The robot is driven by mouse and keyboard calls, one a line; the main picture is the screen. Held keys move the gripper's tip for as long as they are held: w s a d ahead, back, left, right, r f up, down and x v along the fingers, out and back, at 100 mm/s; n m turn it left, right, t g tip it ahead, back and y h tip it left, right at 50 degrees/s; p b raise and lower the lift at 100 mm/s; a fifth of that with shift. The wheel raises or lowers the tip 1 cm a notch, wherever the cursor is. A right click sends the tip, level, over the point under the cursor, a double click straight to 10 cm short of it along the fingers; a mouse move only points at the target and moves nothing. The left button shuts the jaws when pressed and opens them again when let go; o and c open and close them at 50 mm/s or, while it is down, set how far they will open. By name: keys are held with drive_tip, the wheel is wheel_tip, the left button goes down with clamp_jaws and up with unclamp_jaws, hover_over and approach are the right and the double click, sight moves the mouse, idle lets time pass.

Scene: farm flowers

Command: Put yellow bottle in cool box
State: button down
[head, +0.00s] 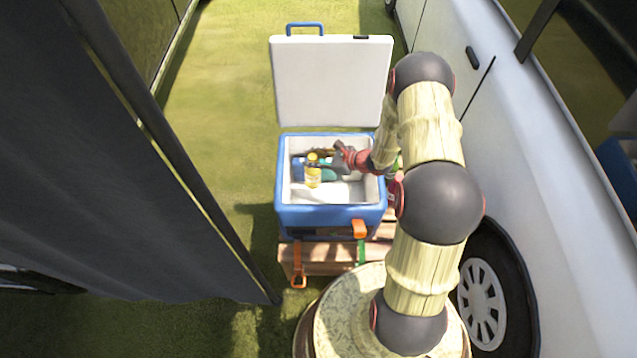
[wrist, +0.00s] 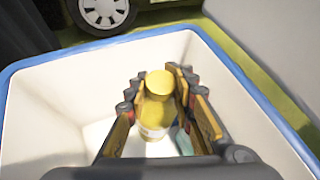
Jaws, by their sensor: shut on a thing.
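The yellow bottle (head: 313,172) is upright in the opening of the cool box (head: 325,216), left of the middle. It also shows in the wrist view (wrist: 155,112) between the two fingers. My gripper (head: 322,163) reaches in from the right and is shut on the bottle; in the wrist view its fingers (wrist: 158,90) stand on both sides of it. The cool box is blue outside and white inside, with its white lid (head: 332,82) standing open at the back. I cannot tell whether the bottle touches the box floor.
Blue and teal items lie in the box beside the bottle. A white vehicle (head: 540,150) is close on the right and a dark panel (head: 90,170) on the left. Grass (head: 215,110) lies open behind and left.

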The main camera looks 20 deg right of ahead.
sight(313, 177)
wheel_tip(313, 177, down, 8)
drive_tip(key=b, duration=0.2)
drive_tip(key=shift+b, duration=0.4)
drive_tip(key=c, duration=1.5)
unclamp_jaws()
